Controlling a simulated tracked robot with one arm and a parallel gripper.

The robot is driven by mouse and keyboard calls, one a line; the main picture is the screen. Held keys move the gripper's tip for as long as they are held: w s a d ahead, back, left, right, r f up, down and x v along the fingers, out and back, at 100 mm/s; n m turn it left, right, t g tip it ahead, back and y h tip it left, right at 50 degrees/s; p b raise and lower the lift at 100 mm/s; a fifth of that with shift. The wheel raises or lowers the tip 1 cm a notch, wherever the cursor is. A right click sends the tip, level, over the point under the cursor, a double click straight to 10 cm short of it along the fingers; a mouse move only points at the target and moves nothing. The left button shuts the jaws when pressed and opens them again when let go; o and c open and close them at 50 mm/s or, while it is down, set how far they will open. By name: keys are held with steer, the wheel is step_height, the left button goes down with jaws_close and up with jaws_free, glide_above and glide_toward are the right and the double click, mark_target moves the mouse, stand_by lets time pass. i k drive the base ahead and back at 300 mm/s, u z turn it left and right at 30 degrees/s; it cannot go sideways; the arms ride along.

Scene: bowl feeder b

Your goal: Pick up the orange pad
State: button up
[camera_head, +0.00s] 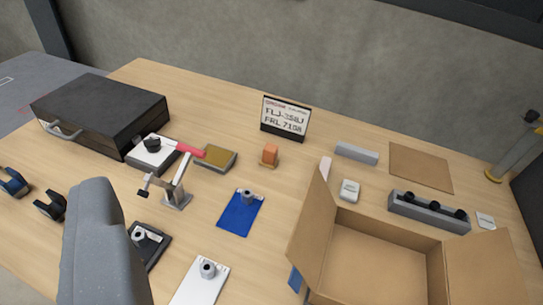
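A small orange block (270,153) stands on a small tan base on the table, a little above the middle of the view. It is the only clearly orange thing I see, and nothing touches it from above. A flat ochre pad in a grey frame (217,158) lies to its left. A large grey rounded part at the lower left looks like my own arm and is far from the orange block. I cannot make out my gripper's fingertips for certain, and no gripper is at the orange block.
A black case (103,110) stands at the left. A clamp with a red handle (177,182) stands left of a blue plate (241,213). A display sign (285,117) is behind the block. An open cardboard box (375,262) fills the lower right. A brown mat (420,167) lies right.

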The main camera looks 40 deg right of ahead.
mark_target(269, 161)
steer(key=i, duration=1)
